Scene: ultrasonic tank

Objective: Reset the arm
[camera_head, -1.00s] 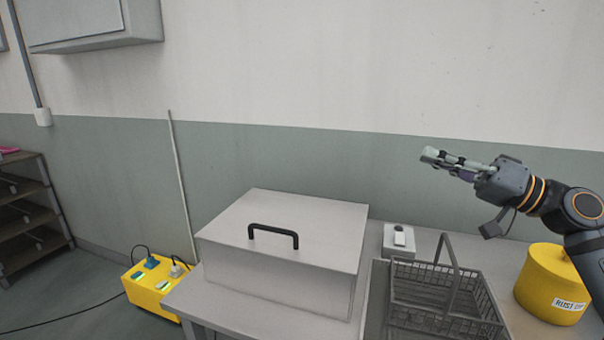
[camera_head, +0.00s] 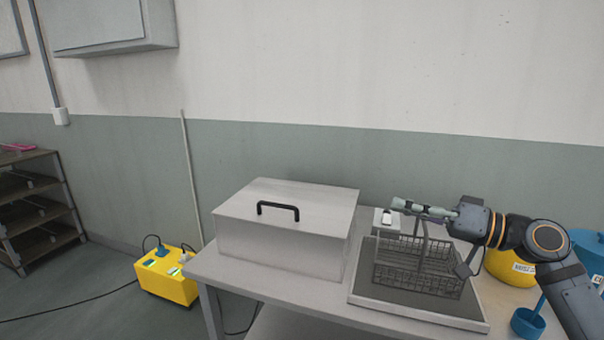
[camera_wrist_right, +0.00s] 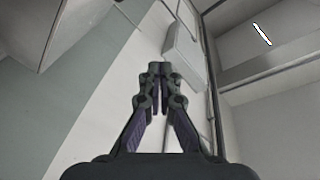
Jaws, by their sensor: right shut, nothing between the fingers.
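My right gripper (camera_head: 400,204) comes in from the right in the head view, its fingers pointing left. It is shut and empty. In the picture it overlaps the small white switch box and the top of the wire basket's handle. In the right wrist view the fingertips (camera_wrist_right: 147,72) meet with nothing between them. My left gripper is not in view.
A closed grey tank (camera_head: 240,235) with a black handle stands on the table (camera_head: 205,268). A wire basket (camera_head: 415,275) sits on a tray (camera_head: 365,300). Yellow (camera_head: 508,268) and blue (camera_head: 588,252) containers and a blue ladle (camera_head: 527,322) are at right. A yellow power box (camera_head: 165,280) is on the floor.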

